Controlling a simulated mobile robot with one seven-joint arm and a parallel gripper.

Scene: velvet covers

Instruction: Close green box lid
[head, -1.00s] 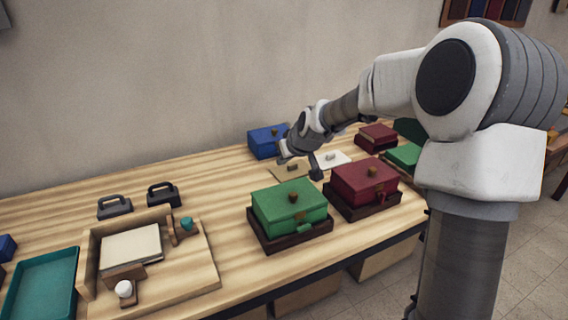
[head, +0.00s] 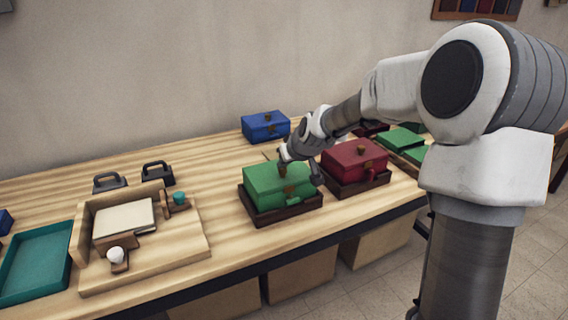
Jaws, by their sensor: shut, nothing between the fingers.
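The green box (head: 270,191) sits in a dark brown tray on the wooden table, near the front edge. Its lid lies flat on top, and a brown knob (head: 283,170) shows there. Another green box (head: 400,139) stands farther back at the right, partly hidden by my arm.
A red box (head: 352,160) in a dark tray stands close on the right. A blue box (head: 265,125) is behind. At left are a wooden jig (head: 150,265), a teal tray (head: 35,270) and two dark handled blocks (head: 157,172). Bare table lies left of the green box.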

